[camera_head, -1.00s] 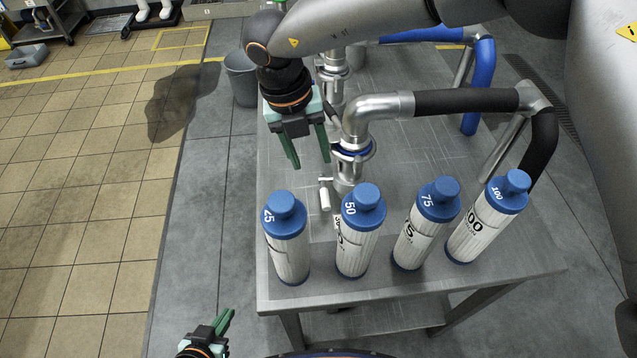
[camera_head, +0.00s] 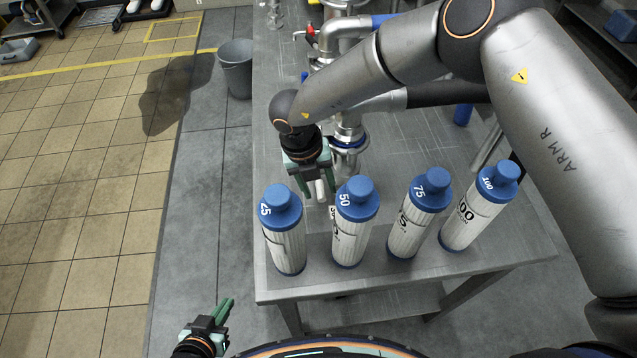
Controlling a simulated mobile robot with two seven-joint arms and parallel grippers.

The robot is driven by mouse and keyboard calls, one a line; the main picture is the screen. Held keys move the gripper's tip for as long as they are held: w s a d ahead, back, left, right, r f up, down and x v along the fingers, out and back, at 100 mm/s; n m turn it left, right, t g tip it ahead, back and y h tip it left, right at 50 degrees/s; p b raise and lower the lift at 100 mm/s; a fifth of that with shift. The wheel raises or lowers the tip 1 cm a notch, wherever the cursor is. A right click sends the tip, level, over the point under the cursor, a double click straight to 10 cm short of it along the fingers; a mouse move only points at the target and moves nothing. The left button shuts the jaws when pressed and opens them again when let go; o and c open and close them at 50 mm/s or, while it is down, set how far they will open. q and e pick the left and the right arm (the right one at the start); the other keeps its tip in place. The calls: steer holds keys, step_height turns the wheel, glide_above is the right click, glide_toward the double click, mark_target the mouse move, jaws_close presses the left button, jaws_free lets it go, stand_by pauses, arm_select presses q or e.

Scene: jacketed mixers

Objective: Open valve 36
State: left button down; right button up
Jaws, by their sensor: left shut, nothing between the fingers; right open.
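A small white valve handle (camera_head: 320,191) hangs below the steel pipe fitting (camera_head: 349,135) on the metal table. A small label (camera_head: 332,212) beside it is partly hidden by the filter marked 50, and I cannot read its number. My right gripper (camera_head: 317,188) is open, pointing down, with its green fingers on either side of the white handle as seen from here. I cannot tell whether they touch it. My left gripper (camera_head: 225,308) is shut and empty at the lower left, off the table.
White cylinders with blue caps, marked 25 (camera_head: 287,245), 50 (camera_head: 352,235), 75 (camera_head: 410,230) and 100 (camera_head: 470,220), stand along the table's (camera_head: 400,277) front, close to my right gripper. A red valve handle (camera_head: 311,30) is farther back. A grey bucket (camera_head: 237,75) stands on the floor.

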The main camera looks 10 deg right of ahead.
jaws_close()
stand_by(0.3)
stand_by(1.1)
